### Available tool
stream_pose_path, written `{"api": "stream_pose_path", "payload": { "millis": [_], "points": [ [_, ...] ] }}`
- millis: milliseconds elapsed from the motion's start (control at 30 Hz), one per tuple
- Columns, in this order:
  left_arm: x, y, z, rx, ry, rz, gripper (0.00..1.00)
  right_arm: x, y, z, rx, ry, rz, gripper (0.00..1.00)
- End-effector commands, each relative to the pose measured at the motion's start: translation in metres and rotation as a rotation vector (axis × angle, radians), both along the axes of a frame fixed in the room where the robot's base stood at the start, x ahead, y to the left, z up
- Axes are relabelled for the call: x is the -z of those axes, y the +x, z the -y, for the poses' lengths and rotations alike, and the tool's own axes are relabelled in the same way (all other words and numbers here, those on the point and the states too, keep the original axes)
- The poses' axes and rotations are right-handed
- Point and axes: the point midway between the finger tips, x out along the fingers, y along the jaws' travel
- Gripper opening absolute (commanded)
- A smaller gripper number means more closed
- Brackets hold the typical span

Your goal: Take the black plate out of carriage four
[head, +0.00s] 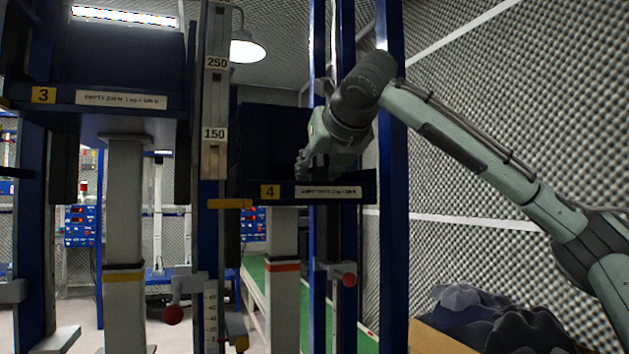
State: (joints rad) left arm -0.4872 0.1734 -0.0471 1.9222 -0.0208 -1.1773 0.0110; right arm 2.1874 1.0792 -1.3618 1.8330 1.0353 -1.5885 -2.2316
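Carriage four (252,191) is a dark blue shelf with a yellow "4" tag and a white label on its front lip. It has a dark upright panel (268,140) at its back. I cannot make out a separate black plate; the carriage's inside is very dark and partly behind its lip and my gripper. My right gripper (304,165) reaches in from the right, just above the lip of carriage four, with its fingers pointing down and left. Whether its fingers are open or shut on something does not show clearly. My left gripper is not in view.
Carriage three (30,95) stands closer on the left. A scale post (214,110) marked 150 and 250 rises between the carriages. Blue uprights (391,200) stand right of carriage four, close to my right arm. Red-knobbed levers (348,280) stick out below.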

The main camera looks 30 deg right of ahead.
Motion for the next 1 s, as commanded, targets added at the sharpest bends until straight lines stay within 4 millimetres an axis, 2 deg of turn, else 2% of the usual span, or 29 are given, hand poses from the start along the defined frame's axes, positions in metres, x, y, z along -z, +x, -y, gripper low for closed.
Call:
{"api": "stream_pose_path", "payload": {
  "millis": [33,267,567,1000],
  "points": [
    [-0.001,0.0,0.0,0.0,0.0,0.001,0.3,0.0,0.0,0.0,0.0,0.0,0.0,0.28],
    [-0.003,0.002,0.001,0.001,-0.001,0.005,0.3,0.0,0.0,0.0,0.0,0.0,0.0,0.0],
    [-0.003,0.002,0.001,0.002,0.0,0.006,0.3,0.0,0.0,0.0,0.0,0.0,-0.001,0.0],
    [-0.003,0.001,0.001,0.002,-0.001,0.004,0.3,-0.011,-0.004,-0.001,-0.001,0.0,0.008,0.0]
  ]
}}
